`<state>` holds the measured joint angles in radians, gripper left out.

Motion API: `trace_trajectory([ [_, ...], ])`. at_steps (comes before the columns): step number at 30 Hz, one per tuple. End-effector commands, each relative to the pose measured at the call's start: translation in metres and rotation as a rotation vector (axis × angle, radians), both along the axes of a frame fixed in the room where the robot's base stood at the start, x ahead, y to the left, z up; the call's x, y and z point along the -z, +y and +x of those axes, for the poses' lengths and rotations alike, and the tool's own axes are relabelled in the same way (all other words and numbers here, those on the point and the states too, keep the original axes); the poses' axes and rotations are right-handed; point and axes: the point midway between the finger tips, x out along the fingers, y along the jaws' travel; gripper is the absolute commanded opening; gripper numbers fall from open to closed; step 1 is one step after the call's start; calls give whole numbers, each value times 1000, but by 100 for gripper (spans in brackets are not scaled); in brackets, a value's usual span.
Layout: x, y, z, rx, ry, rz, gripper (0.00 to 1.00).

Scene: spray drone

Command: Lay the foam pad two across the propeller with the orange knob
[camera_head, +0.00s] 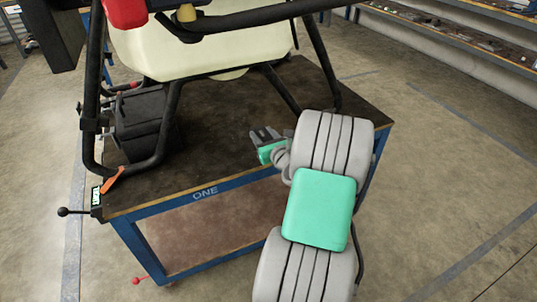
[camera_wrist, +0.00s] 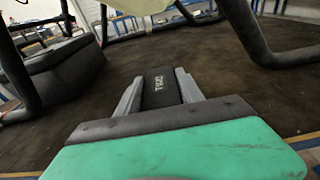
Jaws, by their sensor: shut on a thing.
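My gripper (camera_head: 265,136) is shut on foam pad two (camera_wrist: 160,88), a dark block marked "TWO" between the two grey fingers in the wrist view. My gripper holds it low over the table's dark top, near its front edge. The drone (camera_head: 195,50), with a cream tank and black tube frame, stands on the table behind and to the left of my gripper. A black arm with a yellow fitting (camera_head: 186,13) crosses the top of the head view. I cannot make out a propeller with an orange knob.
An orange piece (camera_head: 113,180) lies at the left front corner by a leg foot. The table top between the legs and my gripper is clear.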

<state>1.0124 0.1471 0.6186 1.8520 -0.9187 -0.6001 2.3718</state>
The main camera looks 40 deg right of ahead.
Motion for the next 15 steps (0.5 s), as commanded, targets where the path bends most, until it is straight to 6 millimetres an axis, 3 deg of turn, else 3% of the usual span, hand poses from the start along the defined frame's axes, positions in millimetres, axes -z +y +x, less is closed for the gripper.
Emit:
trace_trajectory([
  [1,11,-6,-4,2,0,2,8],
  [7,31,-18,-12,1,0,1,8],
  [10,52,-16,-10,-1,1,1,8],
  [15,53,-16,-10,-1,0,-1,8],
])
